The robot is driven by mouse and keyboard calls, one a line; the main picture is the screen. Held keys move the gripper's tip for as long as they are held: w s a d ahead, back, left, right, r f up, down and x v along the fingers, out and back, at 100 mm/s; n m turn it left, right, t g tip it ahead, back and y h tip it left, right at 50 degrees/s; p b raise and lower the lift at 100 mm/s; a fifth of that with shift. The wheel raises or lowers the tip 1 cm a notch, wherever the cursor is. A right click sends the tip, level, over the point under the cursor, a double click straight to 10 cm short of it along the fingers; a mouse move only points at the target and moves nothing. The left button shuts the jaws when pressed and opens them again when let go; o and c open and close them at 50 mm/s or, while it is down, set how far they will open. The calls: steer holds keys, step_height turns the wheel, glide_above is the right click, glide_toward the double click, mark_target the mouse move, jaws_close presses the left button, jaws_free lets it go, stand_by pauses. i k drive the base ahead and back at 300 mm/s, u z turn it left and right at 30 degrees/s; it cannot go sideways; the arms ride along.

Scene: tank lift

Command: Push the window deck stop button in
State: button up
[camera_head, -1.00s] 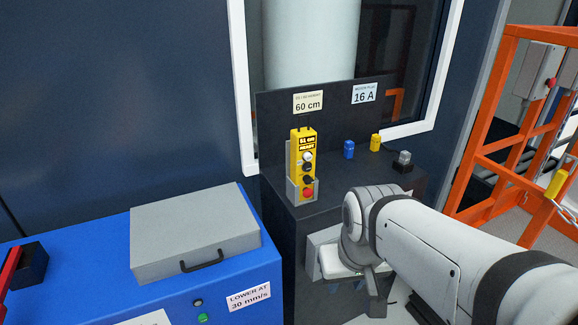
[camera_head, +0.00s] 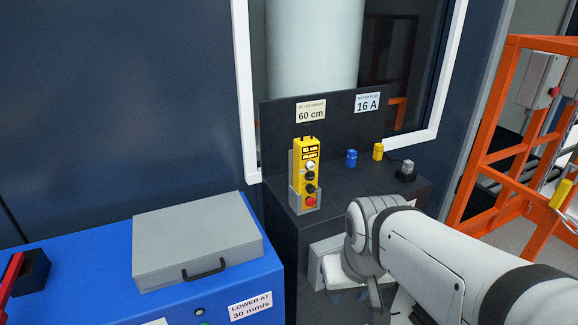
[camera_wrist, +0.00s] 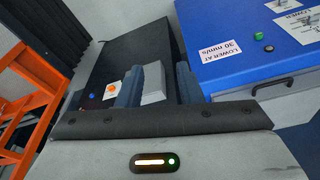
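A yellow control pendant (camera_head: 306,173) stands in a grey holder on the dark deck (camera_head: 350,190) below the window. It has a small display, several knobs and a red button (camera_head: 311,202) at its bottom. In the wrist view an orange-red round button (camera_wrist: 111,88) sits on a white plate on a dark surface; I cannot tell which button is the deck stop. My gripper (camera_head: 350,290) is low in front of the deck, below the pendant and apart from it. In the wrist view my gripper's fingers (camera_wrist: 157,88) stand apart, with a pale grey block between them in the picture; contact is unclear.
A blue cabinet (camera_head: 100,285) with a grey lidded box (camera_head: 195,240) is at the left. Blue (camera_head: 351,158) and yellow (camera_head: 378,151) plugs and a small grey-topped block (camera_head: 406,170) are on the deck. An orange frame (camera_head: 490,130) stands at the right.

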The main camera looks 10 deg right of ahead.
mark_target(309, 201)
steer(key=z, duration=2.25)
steer(key=k, duration=1.2)
steer(key=u, duration=1.1)
steer(key=i, duration=1)
